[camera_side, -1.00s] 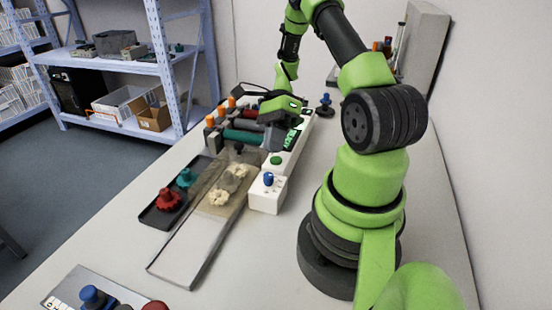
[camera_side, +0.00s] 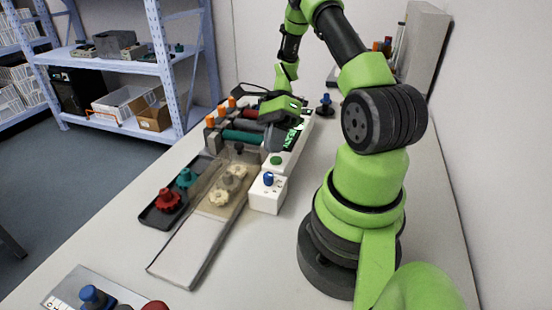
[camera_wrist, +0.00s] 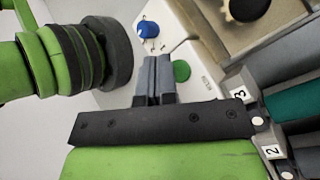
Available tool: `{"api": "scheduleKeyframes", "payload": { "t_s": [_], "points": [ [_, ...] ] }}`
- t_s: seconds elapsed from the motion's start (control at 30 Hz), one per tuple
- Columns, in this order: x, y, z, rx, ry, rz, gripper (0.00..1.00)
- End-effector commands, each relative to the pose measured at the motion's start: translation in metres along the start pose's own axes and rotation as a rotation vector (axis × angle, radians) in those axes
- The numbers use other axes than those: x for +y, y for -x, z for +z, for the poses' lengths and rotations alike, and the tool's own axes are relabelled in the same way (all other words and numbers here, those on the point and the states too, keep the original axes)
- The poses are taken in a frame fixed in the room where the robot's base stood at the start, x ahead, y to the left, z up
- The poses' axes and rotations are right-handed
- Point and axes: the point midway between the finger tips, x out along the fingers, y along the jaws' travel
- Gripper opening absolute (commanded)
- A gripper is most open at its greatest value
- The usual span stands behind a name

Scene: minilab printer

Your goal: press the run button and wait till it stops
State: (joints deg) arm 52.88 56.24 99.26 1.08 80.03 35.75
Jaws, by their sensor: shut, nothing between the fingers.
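The run button is a round green button (camera_side: 277,160) on a white control panel (camera_side: 292,147). In the wrist view the green button (camera_wrist: 181,71) shows just right of my fingertips, with small lettering beside it. My gripper (camera_side: 272,142) is over the panel, close behind and above the button in the side view. In the wrist view my gripper (camera_wrist: 152,66) has its two grey fingers together, with nothing between them. I cannot tell whether the fingertips touch the panel. The button is not covered by the fingers.
A blue knob (camera_side: 268,179) stands on the panel's near end. Left of it is a bed with pale gears (camera_side: 219,198). A dark tray (camera_side: 150,217) holds a red and a teal gear. Numbered slots with coloured cylinders (camera_side: 240,136) lie behind.

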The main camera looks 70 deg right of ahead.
Motion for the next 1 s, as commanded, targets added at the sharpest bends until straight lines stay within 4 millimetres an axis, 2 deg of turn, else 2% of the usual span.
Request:
{"api": "scheduleKeyframes", "payload": {
  "t_s": [1.0],
  "points": [
    [-0.0064,-0.0086,-0.0063,0.0,0.0,0.0,0.0]
  ]
}}
